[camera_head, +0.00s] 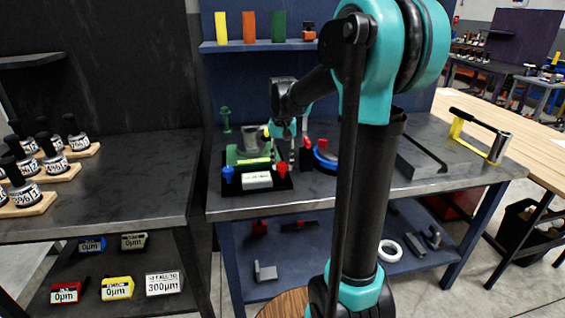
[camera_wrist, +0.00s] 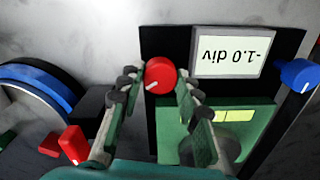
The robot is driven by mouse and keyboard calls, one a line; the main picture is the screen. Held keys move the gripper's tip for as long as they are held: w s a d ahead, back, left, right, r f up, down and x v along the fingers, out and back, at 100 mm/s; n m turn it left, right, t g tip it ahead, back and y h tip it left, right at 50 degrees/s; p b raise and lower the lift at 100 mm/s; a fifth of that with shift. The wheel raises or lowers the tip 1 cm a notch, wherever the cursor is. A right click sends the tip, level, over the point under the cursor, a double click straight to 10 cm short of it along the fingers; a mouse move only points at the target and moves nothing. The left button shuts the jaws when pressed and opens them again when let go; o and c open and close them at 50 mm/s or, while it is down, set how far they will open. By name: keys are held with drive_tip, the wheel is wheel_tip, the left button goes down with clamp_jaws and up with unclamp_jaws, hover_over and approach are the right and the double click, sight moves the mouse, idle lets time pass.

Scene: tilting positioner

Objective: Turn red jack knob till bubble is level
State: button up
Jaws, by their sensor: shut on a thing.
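The red jack knob (camera_wrist: 160,75) is a round knob with a white pointer line. In the wrist view my gripper (camera_wrist: 158,82) has its two fingertips on either side of it, shut on it. The head view shows the red knob (camera_head: 283,169) at the front right of the positioner's black base (camera_head: 230,187). The display (camera_wrist: 234,52) appears upside down in the wrist view and reads -1.0 div. The yellow-green bubble vial (camera_wrist: 236,116) lies on the green tilting plate (camera_wrist: 262,118); I cannot make out the bubble's place. The blue knob (camera_wrist: 299,75) stands on the display's other side.
A blue-rimmed round thing (camera_wrist: 40,85) and a small red block (camera_wrist: 72,144) lie beside the positioner. The blue workbench (camera_head: 350,185) also holds a yellow-and-black handled tool (camera_head: 478,135) at its right. A shelf (camera_head: 262,46) hangs behind. The bench's front strip is clear.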

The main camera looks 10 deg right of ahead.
sight(282, 164)
drive_tip(key=m, duration=0.4)
drive_tip(key=shift+m, duration=2)
drive_tip(key=o, duration=1.2)
drive_tip(key=shift+c, duration=0.2)
wheel_tip(282, 164, up, 12)
